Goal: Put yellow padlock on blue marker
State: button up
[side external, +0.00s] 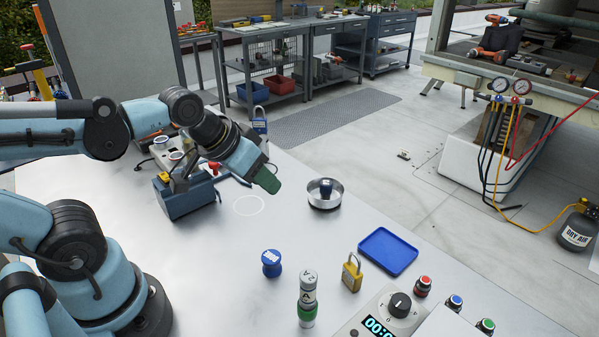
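A yellow padlock (352,274) stands upright on the white table, near the front, with its shackle up. A flat blue square with a raised rim, like a tray (388,251), lies just behind and to the right of it. A short blue cylinder (271,263) stands to the padlock's left. I cannot tell which blue thing is the marker. My gripper (268,181) is above the table, behind and left of the padlock and well apart from it. Its end shows dark green; the fingers do not show clearly, so open or shut is unclear.
A round metal dish (325,195) with a dark blue item stands behind the padlock. A green-and-silver cylinder (308,298) stands close to its left. A blue toolbox (187,194) is at left. A dial box (390,312) and push buttons (455,303) line the front right.

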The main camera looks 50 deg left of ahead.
jog(key=shift+o, duration=0.2)
jog(key=shift+s+a+m, duration=0.1)
jog(key=shift+a+m, duration=0.1)
jog(key=shift+m, duration=0.2)
jog(key=n+g+h, duration=0.7)
jog(key=n+h, duration=0.5)
jog(key=n, duration=0.6)
send_near(354, 254)
jog(key=x, duration=1.2)
jog(key=shift+d, duration=0.1)
